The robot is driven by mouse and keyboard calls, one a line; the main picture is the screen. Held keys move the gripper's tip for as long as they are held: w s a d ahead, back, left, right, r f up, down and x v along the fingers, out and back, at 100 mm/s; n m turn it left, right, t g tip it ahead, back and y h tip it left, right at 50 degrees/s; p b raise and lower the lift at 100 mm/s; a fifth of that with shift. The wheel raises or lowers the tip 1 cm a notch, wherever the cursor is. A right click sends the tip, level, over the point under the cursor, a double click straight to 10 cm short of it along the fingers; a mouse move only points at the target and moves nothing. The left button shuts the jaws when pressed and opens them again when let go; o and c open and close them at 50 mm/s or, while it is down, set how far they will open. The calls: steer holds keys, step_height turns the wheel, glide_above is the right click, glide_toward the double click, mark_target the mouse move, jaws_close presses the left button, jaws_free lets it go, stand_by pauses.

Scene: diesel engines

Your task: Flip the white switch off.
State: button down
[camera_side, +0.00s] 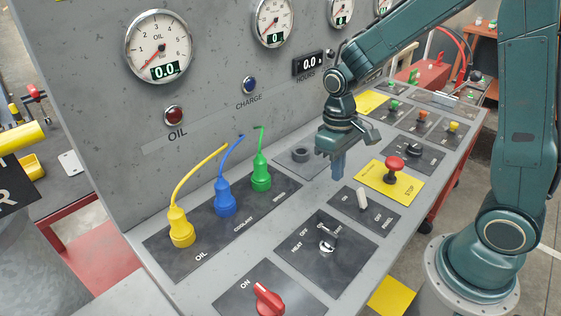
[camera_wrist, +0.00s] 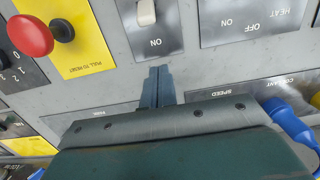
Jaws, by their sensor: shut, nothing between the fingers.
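The white switch (camera_side: 362,199) stands up from a dark plate on the sloping grey console in the side view, between the heat plate and the red stop button. Its lever leans slightly; I cannot tell for certain which way it is set. In the wrist view the white switch (camera_wrist: 146,13) is at the top edge, partly cut off, above the ON label. My gripper (camera_side: 338,175) is shut and empty, pointing down above the console, behind and left of the switch. In the wrist view my gripper fingertips (camera_wrist: 159,72) are together just below the switch plate, apart from the switch.
A red mushroom button (camera_side: 393,168) on a yellow plate is to the right of the switch. A metal toggle (camera_side: 327,243) on the heat plate and a red knob (camera_side: 268,299) are nearer. Yellow, blue (camera_side: 225,197) and green cabled plugs stand left of the gripper.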

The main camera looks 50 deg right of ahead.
mark_target(362, 193)
steer(key=f, duration=0.2)
steer(key=shift+s+f, duration=0.2)
steer(key=shift+f, duration=0.2)
steer(key=shift+s, duration=0.1)
steer(key=shift+s+r, duration=0.4)
steer(key=shift+s, duration=0.45)
steer(key=shift+s+r, duration=0.4)
steer(key=shift+s, duration=0.45)
steer(key=shift+s+r, duration=0.25)
steer(key=shift+s, duration=0.15)
steer(key=shift+s+r, duration=0.1)
steer(key=shift+s, duration=0.15)
steer(key=shift+s+r, duration=0.25)
steer(key=shift+s, duration=0.6)
steer(key=shift+r, duration=0.2)
steer(key=shift+r, duration=0.6)
